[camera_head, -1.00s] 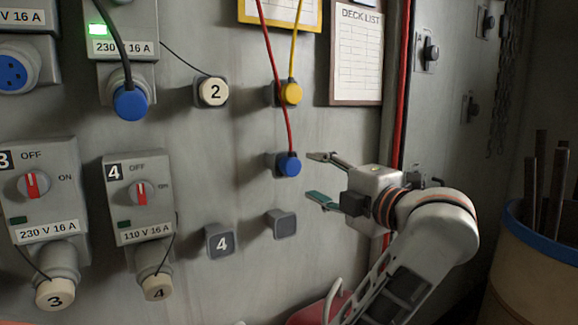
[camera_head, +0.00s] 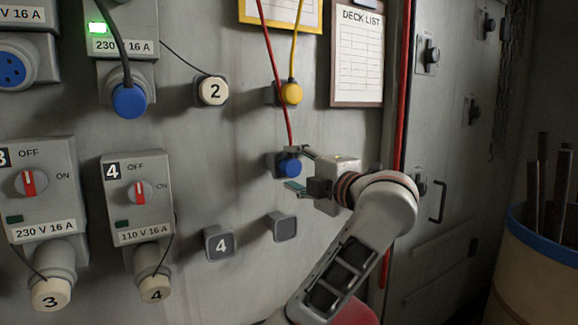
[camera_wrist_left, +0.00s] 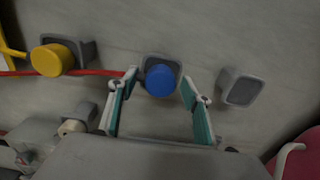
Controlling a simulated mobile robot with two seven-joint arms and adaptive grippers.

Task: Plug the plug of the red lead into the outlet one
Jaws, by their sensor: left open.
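The red lead (camera_head: 273,70) hangs down to a blue plug (camera_head: 289,167), which sits in a grey wall holder (camera_head: 277,160). My left gripper (camera_head: 297,168) is open, with one finger above the blue plug and one below it. In the left wrist view the blue plug (camera_wrist_left: 161,80) lies between the tips of the open fingers, with small gaps showing on both sides. An uncovered blue socket (camera_head: 15,62) is at the upper left; its number is out of frame, so I cannot confirm that it is outlet one. My right gripper is not in view.
A yellow plug (camera_head: 291,93) sits in a holder above. A blue plug (camera_head: 130,99) with a black lead fills the upper outlet beside the free socket. Switch boxes 3 (camera_head: 45,190) and 4 (camera_head: 138,195) have capped outlets. An empty holder (camera_head: 283,227) is below.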

